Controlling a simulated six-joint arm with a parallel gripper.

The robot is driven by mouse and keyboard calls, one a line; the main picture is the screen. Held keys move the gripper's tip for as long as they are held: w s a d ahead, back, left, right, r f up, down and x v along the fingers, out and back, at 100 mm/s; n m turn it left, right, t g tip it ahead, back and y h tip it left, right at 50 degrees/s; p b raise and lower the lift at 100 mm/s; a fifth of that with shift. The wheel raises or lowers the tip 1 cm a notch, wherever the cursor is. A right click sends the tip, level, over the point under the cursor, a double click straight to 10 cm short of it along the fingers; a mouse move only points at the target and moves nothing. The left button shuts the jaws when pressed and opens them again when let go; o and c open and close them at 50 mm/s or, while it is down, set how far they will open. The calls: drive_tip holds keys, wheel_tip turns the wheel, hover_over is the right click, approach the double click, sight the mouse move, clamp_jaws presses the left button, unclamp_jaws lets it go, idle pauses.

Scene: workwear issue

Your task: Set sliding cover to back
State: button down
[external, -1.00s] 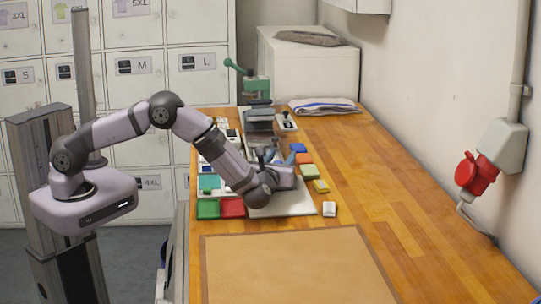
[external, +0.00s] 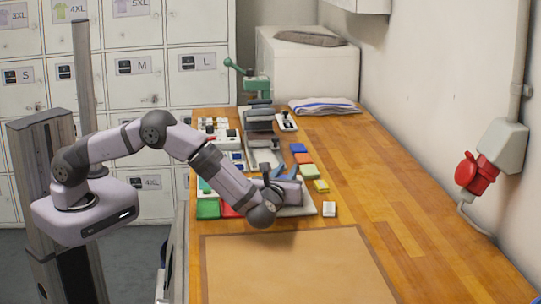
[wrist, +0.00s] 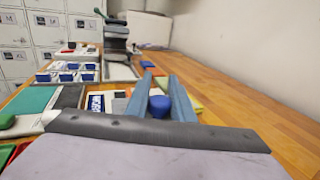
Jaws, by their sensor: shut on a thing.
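My gripper (external: 272,171) is low over a pale board (external: 298,210) at the left of the wooden bench. In the wrist view its two blue-grey fingers (wrist: 160,80) stand on either side of a round blue knob (wrist: 160,106) and are shut on it. The knob looks like the handle of the sliding cover, but the cover's own outline is largely hidden by my wrist. A grey frame-like part (external: 264,155) lies just beyond the fingers; I cannot tell whether it belongs to the cover.
A green-handled press (external: 257,86) stands at the back. A folded cloth (external: 324,106) lies farther back. A brown mat (external: 295,262) is in front; bench at right is clear.

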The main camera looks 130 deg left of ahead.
drive_tip(key=shift+w+d, duration=0.7)
drive_tip(key=shift+w, duration=0.05)
drive_tip(key=c, duration=1.5)
unclamp_jaws()
drive_tip(key=shift+w+d, duration=0.1)
drive_tip(key=shift+c, duration=0.2)
drive_tip(key=b+v, duration=0.2)
drive_tip(key=v, duration=0.5)
drive_tip(key=shift+d, duration=0.1)
drive_tip(key=shift+r, duration=0.1)
